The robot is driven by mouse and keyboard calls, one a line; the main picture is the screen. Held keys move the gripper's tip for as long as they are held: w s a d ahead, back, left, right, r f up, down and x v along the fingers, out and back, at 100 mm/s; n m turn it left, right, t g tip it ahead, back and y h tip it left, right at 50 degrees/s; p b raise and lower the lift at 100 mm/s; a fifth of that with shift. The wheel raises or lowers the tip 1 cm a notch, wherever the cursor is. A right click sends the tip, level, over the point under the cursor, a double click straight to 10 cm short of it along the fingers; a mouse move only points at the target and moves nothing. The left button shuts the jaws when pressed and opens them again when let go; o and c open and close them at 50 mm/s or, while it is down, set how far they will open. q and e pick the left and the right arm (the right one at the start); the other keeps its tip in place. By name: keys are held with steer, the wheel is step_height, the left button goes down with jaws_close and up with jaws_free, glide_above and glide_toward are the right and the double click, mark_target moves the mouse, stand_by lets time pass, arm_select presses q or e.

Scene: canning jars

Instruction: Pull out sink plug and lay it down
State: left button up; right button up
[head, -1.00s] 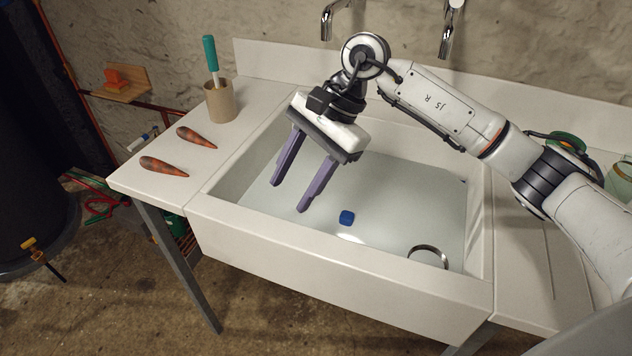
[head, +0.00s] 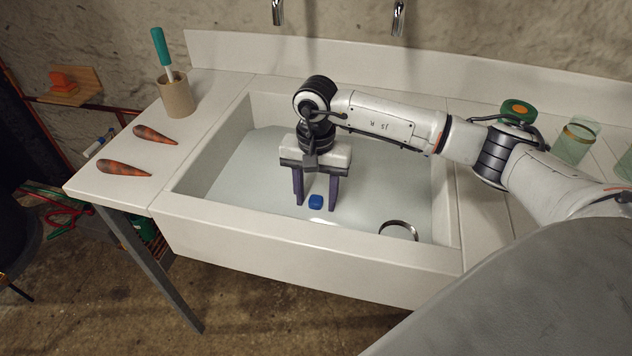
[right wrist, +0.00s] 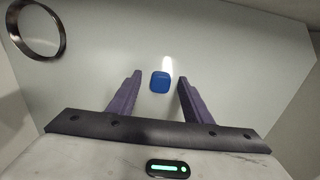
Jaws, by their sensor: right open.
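The sink plug appears as a small blue block (head: 316,201) in the white sink (head: 300,238). It also shows in the right wrist view (right wrist: 160,82), ahead of and between the two fingers. My right gripper (head: 316,206) points down into the sink with its purple fingers apart, one on each side of the blue plug in the picture. The fingers are not touching it, and the right wrist view (right wrist: 158,82) shows nothing held. Whether the fingertips are level with the plug cannot be told. My left gripper is not in view.
A metal ring (head: 398,231) lies in the sink to the right. Two carrots (head: 155,135) and a brown pot (head: 176,97) with a teal-handled tool are on the left counter. Glass jars (head: 573,145) stand at the right.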

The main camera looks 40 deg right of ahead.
mark_target(316, 199)
steer(key=shift+f, duration=0.45)
steer(key=shift+c, duration=0.2)
jaws_close()
steer(key=shift+r, duration=0.15)
steer(key=shift+r+p, duration=1.15)
steer(key=shift+r, duration=0.8)
